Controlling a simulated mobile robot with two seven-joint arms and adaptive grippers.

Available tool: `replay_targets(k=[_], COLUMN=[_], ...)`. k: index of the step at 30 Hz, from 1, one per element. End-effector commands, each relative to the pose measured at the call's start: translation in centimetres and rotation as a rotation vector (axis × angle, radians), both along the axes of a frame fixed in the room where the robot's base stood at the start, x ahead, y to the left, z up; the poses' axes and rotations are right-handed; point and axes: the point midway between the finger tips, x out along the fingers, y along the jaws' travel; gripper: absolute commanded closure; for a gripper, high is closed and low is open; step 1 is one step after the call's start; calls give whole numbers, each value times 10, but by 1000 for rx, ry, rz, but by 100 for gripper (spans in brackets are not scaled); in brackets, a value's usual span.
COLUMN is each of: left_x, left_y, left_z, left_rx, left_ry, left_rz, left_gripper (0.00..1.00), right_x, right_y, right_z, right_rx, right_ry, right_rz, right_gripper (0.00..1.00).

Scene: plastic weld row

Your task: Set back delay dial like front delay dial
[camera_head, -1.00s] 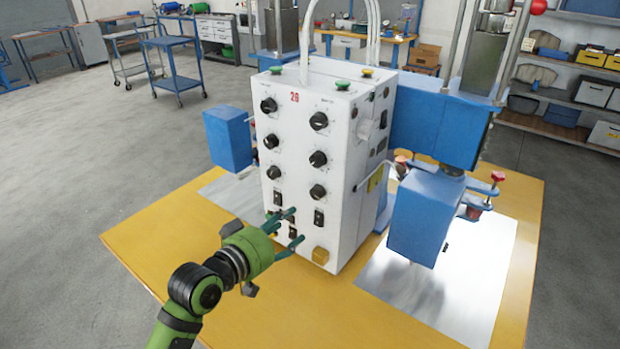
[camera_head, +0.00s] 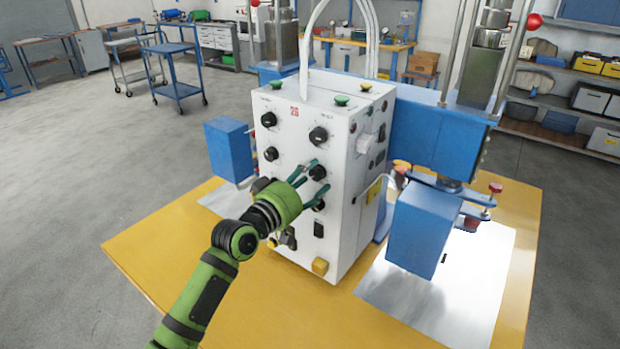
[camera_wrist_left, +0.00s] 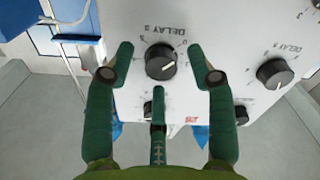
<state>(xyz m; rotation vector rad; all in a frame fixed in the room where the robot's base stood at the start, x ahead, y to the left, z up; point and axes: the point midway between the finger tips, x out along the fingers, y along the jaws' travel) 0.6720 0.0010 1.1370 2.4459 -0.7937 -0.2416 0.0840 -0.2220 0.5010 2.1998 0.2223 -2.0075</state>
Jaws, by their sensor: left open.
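The white control box (camera_head: 345,160) carries two columns of black dials. My left gripper (camera_head: 313,178) is open at its right column, by the middle dial (camera_head: 318,172). I cannot read which is front or back.
Other dials sit above and below, such as the upper right dial (camera_head: 318,135). Switches and a yellow button (camera_head: 320,267) are lower on the panel. Blue blocks (camera_head: 425,230) flank the box on the yellow table (camera_head: 180,235). A white cable (camera_head: 372,190) runs along its right side.

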Motion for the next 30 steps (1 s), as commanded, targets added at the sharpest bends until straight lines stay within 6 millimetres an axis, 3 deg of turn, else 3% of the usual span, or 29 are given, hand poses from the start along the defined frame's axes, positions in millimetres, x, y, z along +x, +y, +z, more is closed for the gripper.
replay_targets(k=[6, 7, 11, 23, 30], left_x=[0, 0, 0, 0, 0], left_y=[-1, -1, 0, -1, -1], left_z=[0, 0, 0, -3, -6], left_rx=[-1, 0, 0, 26, 130], left_ry=[-1, 0, 0, -14, -85], left_rz=[0, -1, -1, -3, -4], left_gripper=[45, 49, 100, 100, 100], right_x=[1, 1, 1, 1, 1], right_y=[0, 0, 0, 0, 0], right_z=[0, 0, 0, -3, -11], right_rx=[0, 0, 0, 0, -1], right_ry=[-2, -2, -2, -2, -2], right_rz=[0, 0, 0, 0, 0], right_gripper=[60, 60, 60, 60, 60])
